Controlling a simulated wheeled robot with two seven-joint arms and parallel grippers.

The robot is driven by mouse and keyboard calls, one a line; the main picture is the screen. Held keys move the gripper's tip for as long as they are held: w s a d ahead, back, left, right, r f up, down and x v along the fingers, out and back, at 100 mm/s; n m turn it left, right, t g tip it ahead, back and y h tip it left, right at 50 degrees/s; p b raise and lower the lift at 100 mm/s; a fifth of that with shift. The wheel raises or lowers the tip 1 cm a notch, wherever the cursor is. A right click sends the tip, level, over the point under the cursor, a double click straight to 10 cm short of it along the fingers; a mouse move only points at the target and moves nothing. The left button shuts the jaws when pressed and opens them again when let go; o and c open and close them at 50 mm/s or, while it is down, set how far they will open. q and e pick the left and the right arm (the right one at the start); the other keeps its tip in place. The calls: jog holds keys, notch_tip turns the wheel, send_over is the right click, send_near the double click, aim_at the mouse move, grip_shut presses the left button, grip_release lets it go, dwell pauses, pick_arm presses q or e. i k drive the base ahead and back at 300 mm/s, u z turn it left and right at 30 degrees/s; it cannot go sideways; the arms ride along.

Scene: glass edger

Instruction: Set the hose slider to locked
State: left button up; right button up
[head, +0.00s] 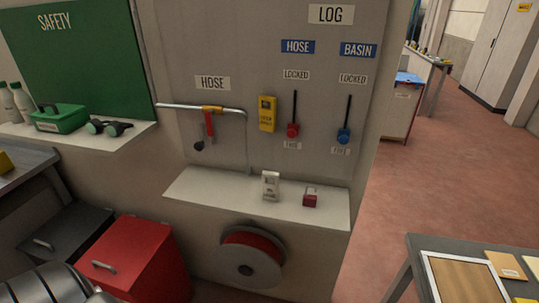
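The hose slider is a red knob (293,130) at the bottom end of a dark vertical slot (294,104) on the grey wall panel, under the blue HOSE sign (298,47). A LOCKED label (296,75) is above the slot. A small label (293,146), which seems to read FREE, is just below the knob. Beside it on the right, the basin slider, a blue knob (344,136), also sits at the bottom of its slot, under the BASIN sign (358,50). Neither of my grippers shows in the head view.
A pipe with a red-handled valve (209,123) and a yellow box (267,113) are left of the slider. A shelf (225,190) below holds a white device (270,185) and a red padlock-like item (310,197). A hose reel (250,258) is underneath. A table (420,250) stands lower right.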

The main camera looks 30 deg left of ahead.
aim_at(292, 130)
jog(key=z, duration=0.9)
jog(key=k, duration=0.45)
jog(key=u, duration=0.25)
